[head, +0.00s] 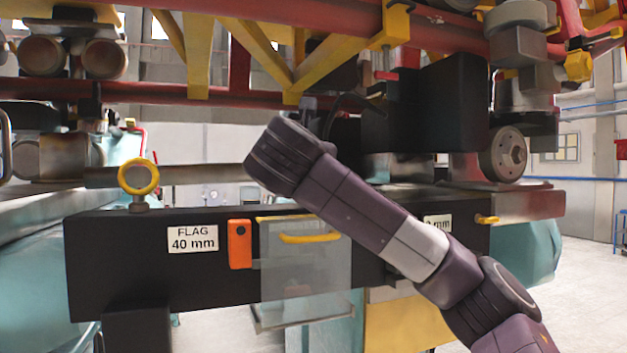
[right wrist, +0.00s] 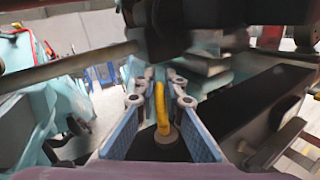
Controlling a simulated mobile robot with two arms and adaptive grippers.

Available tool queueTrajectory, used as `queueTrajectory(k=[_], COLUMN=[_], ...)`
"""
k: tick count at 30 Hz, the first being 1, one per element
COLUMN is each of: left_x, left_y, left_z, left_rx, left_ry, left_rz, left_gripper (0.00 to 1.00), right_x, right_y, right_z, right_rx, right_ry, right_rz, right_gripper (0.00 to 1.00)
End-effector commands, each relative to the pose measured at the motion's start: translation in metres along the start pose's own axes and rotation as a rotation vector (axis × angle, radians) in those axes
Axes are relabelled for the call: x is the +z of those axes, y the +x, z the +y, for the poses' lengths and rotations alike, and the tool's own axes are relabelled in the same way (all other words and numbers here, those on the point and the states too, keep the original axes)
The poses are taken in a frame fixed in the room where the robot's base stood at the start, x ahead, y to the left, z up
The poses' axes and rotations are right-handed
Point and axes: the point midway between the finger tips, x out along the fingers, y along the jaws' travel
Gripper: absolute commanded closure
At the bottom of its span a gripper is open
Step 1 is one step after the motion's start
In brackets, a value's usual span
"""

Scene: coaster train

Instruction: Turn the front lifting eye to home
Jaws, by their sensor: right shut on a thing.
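In the right wrist view a yellow lifting eye (right wrist: 161,115) stands on a round base, its ring seen nearly edge-on. My right gripper (right wrist: 159,88) is shut on this eye, with a blue-sided finger on each side. In the head view my right arm crosses from the lower right, and its wrist hides the gripper and the held eye. Another yellow lifting eye (head: 138,178) stands upright and free at the left end of the black beam (head: 120,262), its ring open toward the head camera. Which eye is the front one I cannot tell. My left gripper is not in view.
The beam carries a "FLAG 40 mm" label (head: 193,239), an orange block (head: 240,244) and a clear panel (head: 305,268) with a yellow handle. Red and yellow train framework (head: 230,90) and a dark box (head: 437,105) hang close above. Open floor (head: 592,275) lies at the right.

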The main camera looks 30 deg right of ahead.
Motion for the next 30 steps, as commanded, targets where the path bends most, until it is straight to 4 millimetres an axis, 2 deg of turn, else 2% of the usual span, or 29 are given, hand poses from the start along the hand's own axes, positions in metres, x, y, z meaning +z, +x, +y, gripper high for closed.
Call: queueTrajectory(k=[1,3,12,21,30], left_x=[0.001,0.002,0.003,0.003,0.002], left_y=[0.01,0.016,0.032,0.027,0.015], left_z=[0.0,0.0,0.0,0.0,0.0], left_rx=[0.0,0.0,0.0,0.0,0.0], left_ry=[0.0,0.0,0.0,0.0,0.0], left_rz=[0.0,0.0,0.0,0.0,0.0], left_gripper=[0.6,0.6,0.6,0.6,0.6], right_x=[-0.005,-0.004,-0.002,0.0,0.001], right_y=[-0.001,-0.001,-0.002,-0.002,-0.003], right_z=[0.001,0.0,0.0,-0.001,-0.002], right_rx=[-0.025,-0.068,-0.309,-0.546,-0.707], right_ry=[-0.001,-0.002,-0.004,-0.004,-0.003], right_rz=[-0.005,-0.012,-0.058,-0.102,-0.134], right_gripper=[1.0,1.0,1.0,1.0,1.0])
